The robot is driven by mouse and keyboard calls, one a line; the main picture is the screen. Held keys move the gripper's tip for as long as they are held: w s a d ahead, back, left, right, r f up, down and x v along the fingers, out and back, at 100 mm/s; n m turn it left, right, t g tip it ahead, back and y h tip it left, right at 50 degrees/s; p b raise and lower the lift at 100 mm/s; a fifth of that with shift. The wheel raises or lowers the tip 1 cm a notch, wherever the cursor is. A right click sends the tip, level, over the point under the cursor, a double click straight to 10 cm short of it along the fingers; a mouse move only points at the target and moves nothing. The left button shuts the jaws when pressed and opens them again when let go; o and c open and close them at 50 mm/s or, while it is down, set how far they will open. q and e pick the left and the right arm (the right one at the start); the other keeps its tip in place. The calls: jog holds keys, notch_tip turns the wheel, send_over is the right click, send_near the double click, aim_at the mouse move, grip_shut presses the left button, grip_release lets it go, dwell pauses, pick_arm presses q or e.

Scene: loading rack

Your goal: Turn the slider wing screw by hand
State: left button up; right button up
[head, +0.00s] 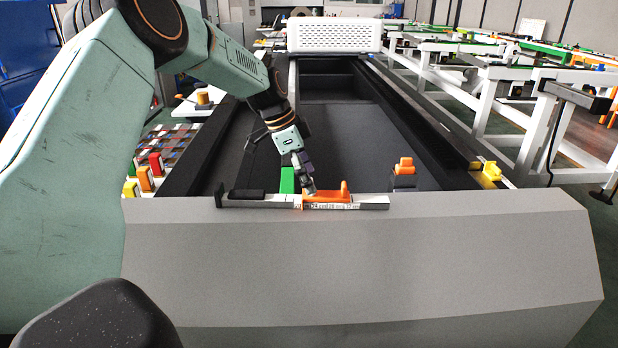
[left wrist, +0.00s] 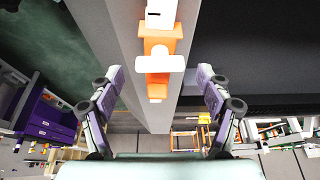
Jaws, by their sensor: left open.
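The orange slider (head: 325,197) sits on a pale ruler bar (head: 374,203) along the top of the grey beam. In the left wrist view the slider (left wrist: 158,42) shows from close by, with a white, wing-shaped screw (left wrist: 158,64) across it. My left gripper (head: 308,184) reaches down to the slider from behind. In the left wrist view my left gripper (left wrist: 160,76) is open, its two fingers apart on either side of the wing screw, with visible gaps on both sides. My right gripper is not in view.
A green block (head: 287,180) stands left of the slider, close to my gripper. A black stop (head: 250,195) lies at the bar's left end. An orange-topped knob (head: 404,170) stands to the right. The dark rack bed (head: 360,140) behind is clear.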

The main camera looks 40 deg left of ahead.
pick_arm(q)
jog(key=v, duration=1.1)
jog(key=shift+s+r, duration=0.1)
